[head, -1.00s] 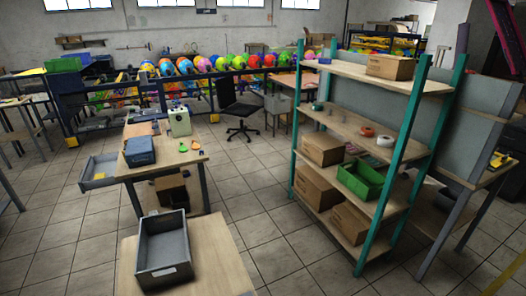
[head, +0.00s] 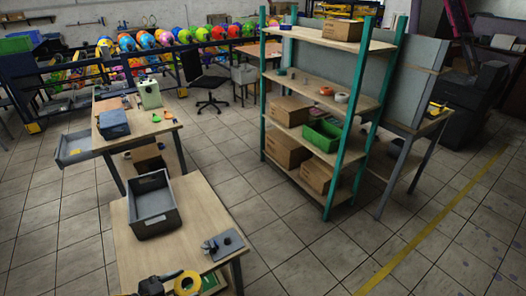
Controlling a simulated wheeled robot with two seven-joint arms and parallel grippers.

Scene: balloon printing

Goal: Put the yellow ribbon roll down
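The yellow ribbon roll (head: 187,283) shows at the bottom edge of the head view, over the near part of the front wooden table (head: 191,213). My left gripper (head: 168,281), black, comes in from the lower left and appears shut on the left side of the roll's ring. Its fingertips are small and partly cut off by the frame edge. I cannot tell whether the roll touches the tabletop or is held just above it. My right gripper is out of view.
A grey bin (head: 153,204) stands at the table's far left. A small grey plate with a blue-grey device (head: 222,244) lies at its right edge. Bare wood lies between them. A teal-post shelf (head: 331,97) with boxes and a green crate stands to the right.

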